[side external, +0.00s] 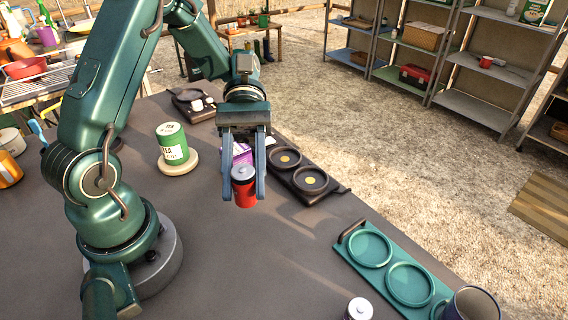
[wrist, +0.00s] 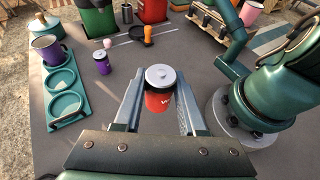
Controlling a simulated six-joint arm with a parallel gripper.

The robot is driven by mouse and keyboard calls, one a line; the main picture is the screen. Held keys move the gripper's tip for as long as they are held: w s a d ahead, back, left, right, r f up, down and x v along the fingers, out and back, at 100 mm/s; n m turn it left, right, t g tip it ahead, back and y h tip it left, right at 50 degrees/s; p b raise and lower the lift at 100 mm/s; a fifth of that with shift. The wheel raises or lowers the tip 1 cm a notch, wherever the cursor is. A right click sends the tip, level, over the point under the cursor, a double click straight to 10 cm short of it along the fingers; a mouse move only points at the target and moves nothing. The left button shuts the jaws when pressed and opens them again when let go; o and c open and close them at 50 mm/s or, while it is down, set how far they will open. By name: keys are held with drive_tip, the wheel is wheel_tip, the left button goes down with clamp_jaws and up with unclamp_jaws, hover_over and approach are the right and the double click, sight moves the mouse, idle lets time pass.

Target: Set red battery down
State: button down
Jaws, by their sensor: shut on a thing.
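The red battery (side external: 244,190), a short red cylinder with a grey-white cap, is upright between the two fingers of my gripper (side external: 244,194). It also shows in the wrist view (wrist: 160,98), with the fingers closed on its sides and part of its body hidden. It appears to be held above the dark grey table (side external: 210,265), though the exact gap under it cannot be told. A black tray (side external: 325,193) with two round recesses lies just behind and to the right of it. A teal tray (side external: 340,250) with two empty round recesses lies farther right and nearer the camera.
A purple battery (side external: 358,309) stands beside the teal tray, near a dark mug (side external: 472,304). A green can (side external: 172,143) stands on a round pale base at left. A purple object (side external: 240,153) is partly hidden behind my gripper. The table's front middle is clear.

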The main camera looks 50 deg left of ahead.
drive_tip(key=x, duration=0.4)
drive_tip(key=w+f+x, duration=0.1)
drive_tip(key=x, duration=0.3)
drive_tip(key=w+f+x, duration=0.1)
drive_tip(key=x, duration=0.3)
drive_tip(key=shift+s+d, duration=0.15)
drive_tip(key=shift+d, duration=0.3)
drive_tip(key=shift+f, duration=2.05)
drive_tip(key=shift+c, duration=2.4)
unclamp_jaws()
drive_tip(key=shift+f, duration=0.1)
